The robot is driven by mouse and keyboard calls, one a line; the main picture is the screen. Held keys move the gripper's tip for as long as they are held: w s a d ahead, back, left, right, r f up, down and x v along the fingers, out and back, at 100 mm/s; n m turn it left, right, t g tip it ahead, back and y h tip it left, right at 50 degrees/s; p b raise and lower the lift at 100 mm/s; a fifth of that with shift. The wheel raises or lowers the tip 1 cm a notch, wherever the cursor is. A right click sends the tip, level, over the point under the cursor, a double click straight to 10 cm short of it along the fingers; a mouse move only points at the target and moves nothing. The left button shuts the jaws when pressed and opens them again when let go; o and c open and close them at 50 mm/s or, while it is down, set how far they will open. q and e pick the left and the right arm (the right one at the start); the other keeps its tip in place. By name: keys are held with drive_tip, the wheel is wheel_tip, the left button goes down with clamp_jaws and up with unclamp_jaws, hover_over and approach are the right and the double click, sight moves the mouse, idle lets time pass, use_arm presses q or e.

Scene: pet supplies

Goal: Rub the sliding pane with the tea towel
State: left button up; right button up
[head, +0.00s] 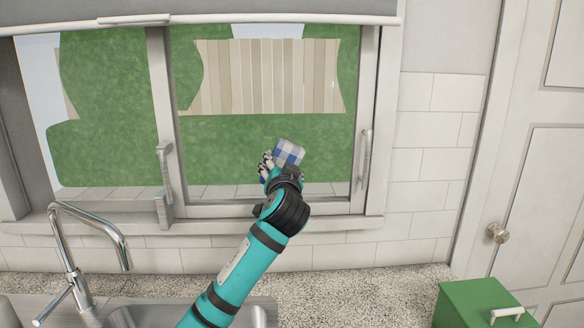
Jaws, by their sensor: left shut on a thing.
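The tea towel (289,150) is blue and white checked and folded small. My left gripper (272,163) is shut on the towel and holds it up in front of the right-hand window pane, low and right of its middle. My arm and wrist hide part of the gripper and the pane. The sliding pane (225,145) has a pale frame with a vertical handle (366,155) on its right side. I cannot tell whether the towel touches the glass. My right gripper is not in view.
A chrome tap (85,235) stands over the sink (150,316) at lower left. A speckled counter (350,285) lies below the window. A green box (465,303) with a white handle is at lower right, near a white door (540,200). A rolled blind (230,19) hangs above.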

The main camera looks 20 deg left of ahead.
use_arm(q)
drive_tip(key=shift+s+a+p, duration=0.1)
drive_tip(key=shift+s+a, duration=0.2)
drive_tip(key=shift+a, duration=0.35)
drive_tip(key=shift+s+a+p, duration=0.1)
drive_tip(key=shift+s+a, duration=0.2)
drive_tip(key=shift+a, duration=0.35)
drive_tip(key=shift+s+a+p, duration=0.1)
drive_tip(key=shift+s+a, duration=0.2)
drive_tip(key=shift+a, duration=0.35)
drive_tip(key=shift+d, duration=0.1)
drive_tip(key=shift+p+v, duration=0.45)
drive_tip(key=shift+v, duration=2.5)
